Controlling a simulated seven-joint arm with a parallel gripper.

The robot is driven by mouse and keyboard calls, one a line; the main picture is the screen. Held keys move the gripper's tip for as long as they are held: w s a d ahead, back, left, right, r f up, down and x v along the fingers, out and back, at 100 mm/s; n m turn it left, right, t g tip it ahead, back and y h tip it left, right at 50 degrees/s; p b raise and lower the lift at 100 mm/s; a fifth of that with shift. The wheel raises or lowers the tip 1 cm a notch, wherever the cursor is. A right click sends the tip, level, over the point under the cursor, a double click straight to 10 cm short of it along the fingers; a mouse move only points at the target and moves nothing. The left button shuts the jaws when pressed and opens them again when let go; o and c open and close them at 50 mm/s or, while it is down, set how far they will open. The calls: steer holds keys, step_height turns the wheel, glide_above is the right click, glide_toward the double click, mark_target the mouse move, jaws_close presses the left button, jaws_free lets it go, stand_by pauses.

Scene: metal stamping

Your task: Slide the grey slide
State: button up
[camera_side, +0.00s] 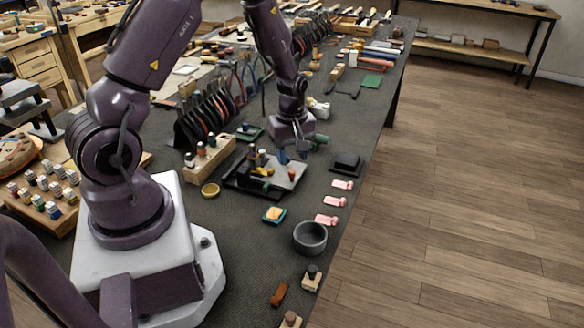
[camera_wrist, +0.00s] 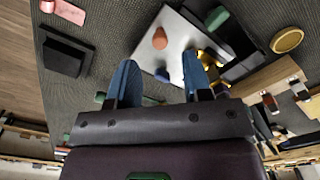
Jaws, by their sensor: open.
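A light grey flat plate (camera_side: 280,178), the likely grey slide, lies on a black-based fixture (camera_side: 238,185) on the bench. It also shows in the wrist view (camera_wrist: 180,22) with an orange knob (camera_wrist: 160,38) standing on it. A green cylinder (camera_wrist: 216,18) and yellow parts (camera_wrist: 208,57) are beside or on the plate. My gripper (camera_side: 292,156) is above the plate, fingers pointing down. In the wrist view its blue fingers (camera_wrist: 158,64) are spread apart with nothing between them, near the orange knob. I cannot tell the exact height of the fingertips.
A black block (camera_side: 345,162) and several pink pieces (camera_side: 333,201) line the bench's right edge. A grey bowl (camera_side: 310,237), an orange-topped teal pad (camera_side: 274,214) and a yellow ring (camera_side: 210,190) stand nearer. A wooden rack (camera_side: 208,158) stands left of the fixture. Tool racks crowd behind.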

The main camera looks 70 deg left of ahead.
mark_target(292, 171)
steer(key=shift+f, duration=2.35)
